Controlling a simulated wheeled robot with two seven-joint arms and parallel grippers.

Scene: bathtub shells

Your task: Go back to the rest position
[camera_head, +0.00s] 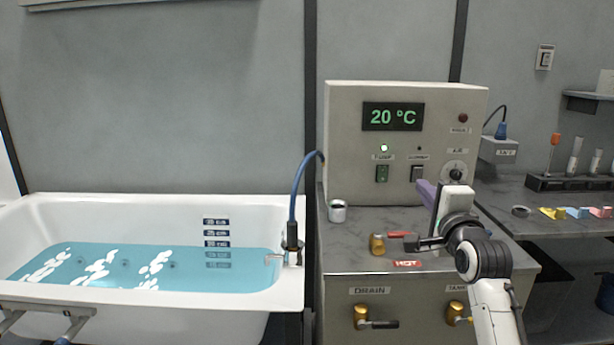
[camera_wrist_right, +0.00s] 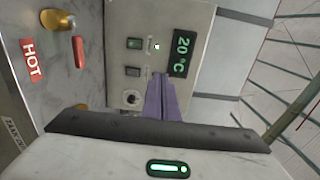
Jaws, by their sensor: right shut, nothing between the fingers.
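My right gripper (camera_head: 426,192) is raised in front of the control box (camera_head: 350,150), on the right of the camera_head view. Its purple fingers are together and hold nothing; they also show in the right wrist view (camera_wrist_right: 161,98), pointing toward the box's switches. My right arm comes in from the lower right, over the grey counter (camera_head: 345,255). My left gripper is not in view.
The white bathtub (camera_head: 285,298) with blue water stands at the left. A brass valve with a red handle (camera_head: 378,244) and a HOT label sit on the counter below my right gripper. A rack of tubes (camera_head: 560,184) stands on the right bench.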

